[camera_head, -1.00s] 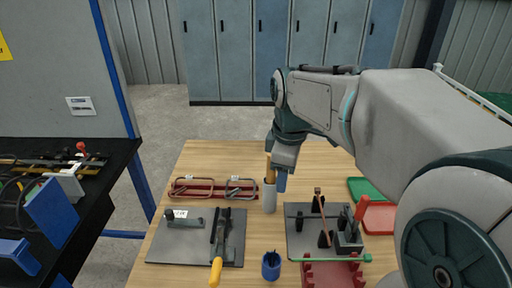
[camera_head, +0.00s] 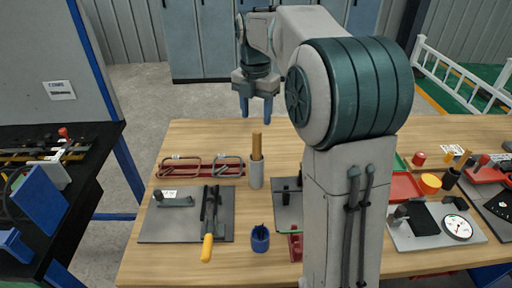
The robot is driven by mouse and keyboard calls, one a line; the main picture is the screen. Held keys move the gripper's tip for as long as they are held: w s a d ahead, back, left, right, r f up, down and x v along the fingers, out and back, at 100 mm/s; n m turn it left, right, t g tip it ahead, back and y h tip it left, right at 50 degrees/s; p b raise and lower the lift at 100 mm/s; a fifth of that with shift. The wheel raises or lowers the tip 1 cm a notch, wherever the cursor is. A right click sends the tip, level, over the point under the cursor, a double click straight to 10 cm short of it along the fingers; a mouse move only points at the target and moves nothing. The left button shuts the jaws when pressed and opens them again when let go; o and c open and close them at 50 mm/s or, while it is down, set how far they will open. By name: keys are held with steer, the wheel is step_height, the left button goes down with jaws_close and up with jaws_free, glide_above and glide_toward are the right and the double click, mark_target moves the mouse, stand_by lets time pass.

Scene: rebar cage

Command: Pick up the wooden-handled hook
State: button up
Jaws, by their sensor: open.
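The wooden-handled hook (camera_head: 256,147) stands upright with its wooden handle up in a light grey cylindrical holder (camera_head: 256,174) on the table. Its lower end is hidden inside the holder. My gripper (camera_head: 256,114) points down with two blue fingers apart and nothing between them. In the picture it is just above the top of the handle and apart from it. How far it is from the handle in depth I cannot tell.
Left of the holder are a red rack with metal loops (camera_head: 201,168) and a grey mat (camera_head: 160,228) with a yellow-handled tool (camera_head: 208,240). A blue cup (camera_head: 260,240) stands in front. My arm hides part of the table right of the holder.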

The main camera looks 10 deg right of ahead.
mark_target(257, 142)
step_height(257, 142, down, 11)
steer(key=shift+d+r+p, duration=0.1)
steer(key=shift+r+p, duration=0.1)
steer(key=shift+p, duration=0.15)
steer(key=c, duration=1.1)
